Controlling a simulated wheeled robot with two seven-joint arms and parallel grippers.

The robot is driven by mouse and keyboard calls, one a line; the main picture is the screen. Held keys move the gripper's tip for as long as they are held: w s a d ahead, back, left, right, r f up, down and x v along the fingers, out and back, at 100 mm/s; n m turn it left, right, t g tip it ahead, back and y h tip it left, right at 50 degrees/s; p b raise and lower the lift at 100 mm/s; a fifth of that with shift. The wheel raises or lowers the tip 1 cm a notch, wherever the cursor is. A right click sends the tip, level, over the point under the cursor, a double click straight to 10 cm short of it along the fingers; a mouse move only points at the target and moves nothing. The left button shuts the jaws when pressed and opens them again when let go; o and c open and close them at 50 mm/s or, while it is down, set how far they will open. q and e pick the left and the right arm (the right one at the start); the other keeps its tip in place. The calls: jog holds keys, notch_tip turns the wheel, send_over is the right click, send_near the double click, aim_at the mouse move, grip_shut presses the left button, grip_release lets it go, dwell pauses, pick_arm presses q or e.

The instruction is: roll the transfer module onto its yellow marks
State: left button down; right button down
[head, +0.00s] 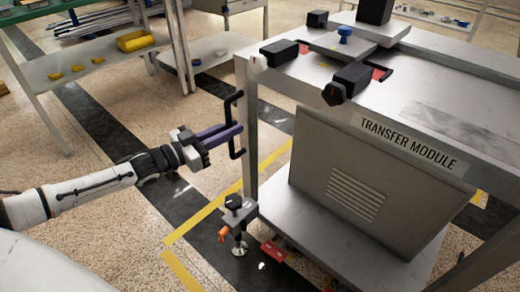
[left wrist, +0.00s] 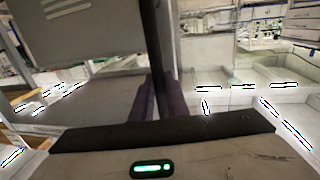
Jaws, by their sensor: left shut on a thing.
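The transfer module (head: 440,95) is a grey metal cart with a labelled front edge, a louvred cabinet (head: 340,190) and a lower shelf. A black vertical handle (head: 233,110) is fixed to its left corner post. My left gripper (head: 236,131) has its purple fingers shut on this handle; in the left wrist view the dark handle bar (left wrist: 160,50) stands between the fingers. Yellow marks (head: 200,212) lie on the floor left of the module, with another piece (head: 478,198) at right. The module partly covers the marked area. My right gripper is not in view.
A floor lock (head: 238,215) with a black knob and orange tip is at the module's near left corner, beside a red pedal (head: 273,250). A table with a yellow bin (head: 135,41) stands at upper left. Speckled floor between is open.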

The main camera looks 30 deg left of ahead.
pick_arm(q)
jog(key=shift+a+f, duration=0.15)
jog(key=shift+a, duration=0.1)
jog(key=shift+w+a+h+b, duration=0.2)
jog(key=shift+a+h+b, duration=0.1)
jog(key=shift+a+b, duration=0.05)
jog(key=shift+w+a+r, duration=0.15)
jog(key=shift+a+r, duration=0.1)
jog(key=shift+a, duration=0.1)
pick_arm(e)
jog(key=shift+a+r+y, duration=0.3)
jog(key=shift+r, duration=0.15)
pick_arm(q)
jog(key=c, duration=1.8)
grip_release()
jog(key=shift+a, duration=0.1)
jog(key=shift+o, duration=0.4)
jog(key=shift+f, duration=0.1)
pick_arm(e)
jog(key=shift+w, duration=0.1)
